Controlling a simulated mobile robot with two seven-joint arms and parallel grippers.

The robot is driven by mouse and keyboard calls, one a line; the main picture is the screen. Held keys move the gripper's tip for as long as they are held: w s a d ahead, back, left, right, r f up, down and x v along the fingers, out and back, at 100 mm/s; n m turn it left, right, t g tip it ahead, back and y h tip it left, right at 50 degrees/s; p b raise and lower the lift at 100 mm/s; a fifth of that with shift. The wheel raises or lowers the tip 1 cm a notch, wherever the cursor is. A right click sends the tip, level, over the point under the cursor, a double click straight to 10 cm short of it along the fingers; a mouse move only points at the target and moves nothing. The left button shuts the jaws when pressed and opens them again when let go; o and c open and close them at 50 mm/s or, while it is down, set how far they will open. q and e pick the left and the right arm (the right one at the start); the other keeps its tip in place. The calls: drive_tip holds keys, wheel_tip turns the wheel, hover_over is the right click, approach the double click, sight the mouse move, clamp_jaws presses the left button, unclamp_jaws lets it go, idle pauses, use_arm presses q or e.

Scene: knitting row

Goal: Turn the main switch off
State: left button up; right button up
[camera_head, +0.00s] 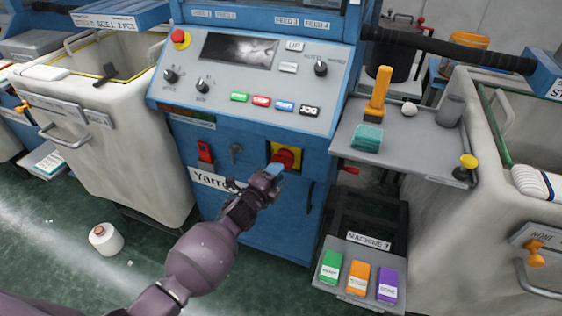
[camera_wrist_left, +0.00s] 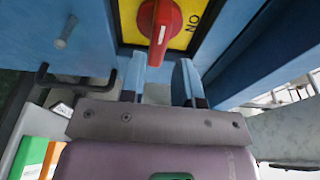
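The main switch is a red rotary knob (camera_head: 284,158) on a yellow plate, low on the front of the blue machine. My left gripper (camera_head: 272,171) is right in front of the knob. In the wrist view its two blue fingers (camera_wrist_left: 160,75) are apart, and the end of the knob's handle lies between their tips. I cannot tell whether they touch it. My right gripper is not in view.
The control panel (camera_head: 225,105) above has several buttons and a red emergency stop (camera_head: 180,38). A grey side shelf (camera_head: 405,135) is at right.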

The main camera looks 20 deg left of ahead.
use_arm(q)
drive_tip(key=v, duration=0.1)
drive_tip(key=p+v, duration=0.1)
drive_tip(key=v, duration=0.1)
drive_tip(key=shift+s+d, duration=0.25)
drive_tip(key=shift+d, duration=0.05)
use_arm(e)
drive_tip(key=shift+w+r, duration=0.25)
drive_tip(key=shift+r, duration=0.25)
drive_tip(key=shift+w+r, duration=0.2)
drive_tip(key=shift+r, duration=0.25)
use_arm(q)
drive_tip(key=s+a+f+n+g+y+p, duration=0.1)
drive_tip(key=s+a+n+g+y+p, duration=0.1)
drive_tip(key=s+n, duration=0.8)
drive_tip(key=s+a+f+n+g+y+p, duration=0.1)
drive_tip(key=s+a+n+g, duration=0.3)
drive_tip(key=s, duration=2)
drive_tip(key=a+n+y+p, duration=0.1)
drive_tip(key=n, duration=0.4)
drive_tip(key=shift+s+n+g+p, duration=0.2)
drive_tip(key=shift+n+g+p, duration=0.1)
drive_tip(key=shift+n, duration=0.1)
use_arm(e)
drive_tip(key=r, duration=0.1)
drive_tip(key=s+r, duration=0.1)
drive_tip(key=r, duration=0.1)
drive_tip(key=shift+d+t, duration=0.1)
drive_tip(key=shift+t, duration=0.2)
